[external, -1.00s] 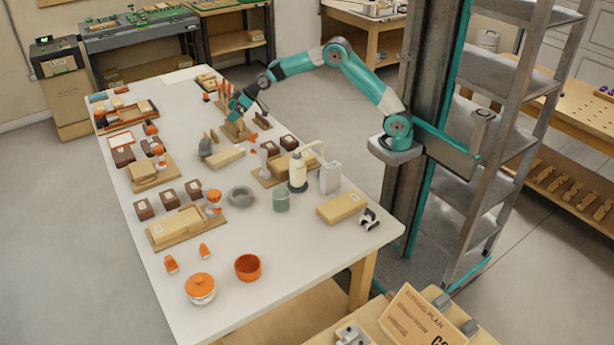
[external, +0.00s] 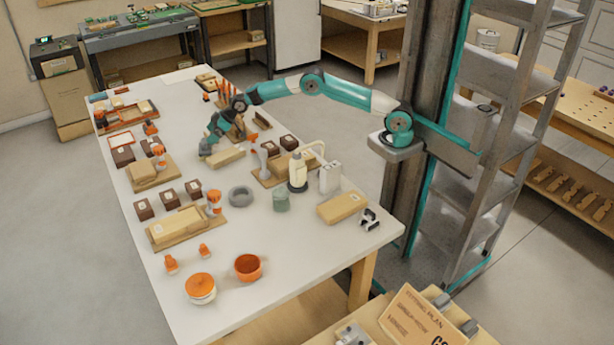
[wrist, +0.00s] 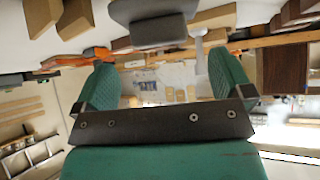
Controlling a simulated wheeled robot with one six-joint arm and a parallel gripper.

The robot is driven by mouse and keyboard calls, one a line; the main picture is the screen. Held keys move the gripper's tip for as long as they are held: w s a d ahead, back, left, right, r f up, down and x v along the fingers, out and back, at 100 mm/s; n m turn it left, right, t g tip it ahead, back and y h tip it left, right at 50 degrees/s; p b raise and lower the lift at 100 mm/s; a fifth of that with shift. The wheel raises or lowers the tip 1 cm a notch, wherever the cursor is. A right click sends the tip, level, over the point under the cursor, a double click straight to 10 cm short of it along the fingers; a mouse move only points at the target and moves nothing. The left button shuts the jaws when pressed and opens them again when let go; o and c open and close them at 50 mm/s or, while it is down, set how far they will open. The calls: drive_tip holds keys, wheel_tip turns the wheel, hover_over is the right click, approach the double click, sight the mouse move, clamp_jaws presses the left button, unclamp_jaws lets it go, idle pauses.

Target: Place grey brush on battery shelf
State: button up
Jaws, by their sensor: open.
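A dark grey block-like piece (wrist: 155,28), which I take for the grey brush, shows at the top of the wrist view, beyond and roughly between my fingertips. In the external view the place where it stood, beside a tan wooden block (external: 228,157), is largely covered by my gripper (external: 207,148). In the wrist view my gripper (wrist: 163,65) has its two green fingers wide apart with nothing held between them. Whether a finger touches the brush cannot be told. I cannot identify which thing is the battery shelf.
The white table (external: 300,245) carries brown boxes, wooden blocks and orange pieces. A cream pump bottle (external: 298,172), a grey ring (external: 240,197) and a green cup (external: 281,201) stand nearer. The table's front area has free room. A tall metal rack (external: 500,130) stands at right.

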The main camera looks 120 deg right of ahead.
sight(204, 141)
drive_tip(key=shift+x, duration=2.05)
drive_tip(key=c, duration=1.4)
drive_tip(key=shift+c, duration=0.2)
wheel_tip(204, 141, up, 20)
drive_tip(key=p, duration=0.6)
drive_tip(key=shift+p, duration=0.35)
